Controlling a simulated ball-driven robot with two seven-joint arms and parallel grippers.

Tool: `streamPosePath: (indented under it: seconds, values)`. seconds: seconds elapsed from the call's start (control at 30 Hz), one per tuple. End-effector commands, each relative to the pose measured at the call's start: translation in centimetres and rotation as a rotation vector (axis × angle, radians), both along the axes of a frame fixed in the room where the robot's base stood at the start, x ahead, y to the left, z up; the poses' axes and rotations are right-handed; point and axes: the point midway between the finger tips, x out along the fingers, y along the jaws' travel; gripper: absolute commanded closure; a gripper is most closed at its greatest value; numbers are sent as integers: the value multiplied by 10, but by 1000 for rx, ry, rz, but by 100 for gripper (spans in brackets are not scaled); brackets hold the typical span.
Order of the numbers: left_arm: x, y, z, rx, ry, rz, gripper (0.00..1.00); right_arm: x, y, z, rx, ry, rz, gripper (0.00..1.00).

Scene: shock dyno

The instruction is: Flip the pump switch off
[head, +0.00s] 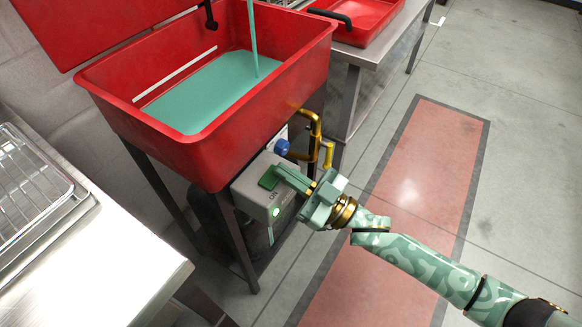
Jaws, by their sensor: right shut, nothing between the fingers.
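A grey switch box (251,200) hangs under the right end of a red parts washer basin (225,140). On its face are a green rocker switch (268,179), an ON label and a lit green lamp (275,212). My right gripper (281,172) is shut and empty, with its fingertips at the right edge of the green rocker. I cannot tell whether they touch it. The gripper hides the right part of the box face. A teal stream (253,40) falls into teal liquid (205,95) in the basin. My left gripper is out of view.
Brass pipes (316,135) and a blue knob (282,147) are close to the gripper. A steel table (130,255) with wire racks is at left. The floor at right, with a red mat (425,165), is clear.

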Motion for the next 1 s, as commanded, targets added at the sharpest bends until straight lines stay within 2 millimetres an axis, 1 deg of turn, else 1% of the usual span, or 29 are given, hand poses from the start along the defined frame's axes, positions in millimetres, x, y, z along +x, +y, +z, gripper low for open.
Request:
streamPosePath:
  seconds: [0.03,0.33,0.43,0.5,0.83,0.93,1.0]
  values:
    - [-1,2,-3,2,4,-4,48,0,1,-5,1,2,2,100]
    - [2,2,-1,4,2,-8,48,0,1,-2,2,-1,2,100]
    - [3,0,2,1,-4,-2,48,1,0,-7,49,68,1,100]
    - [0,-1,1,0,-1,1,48,1,0,-9,51,70,1,100]
    - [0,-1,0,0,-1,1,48,0,0,-11,47,71,2,100]
    - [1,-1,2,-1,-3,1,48,-3,-5,-13,46,72,1,100]
    - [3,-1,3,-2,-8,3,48,-7,-12,-16,44,72,0,100]
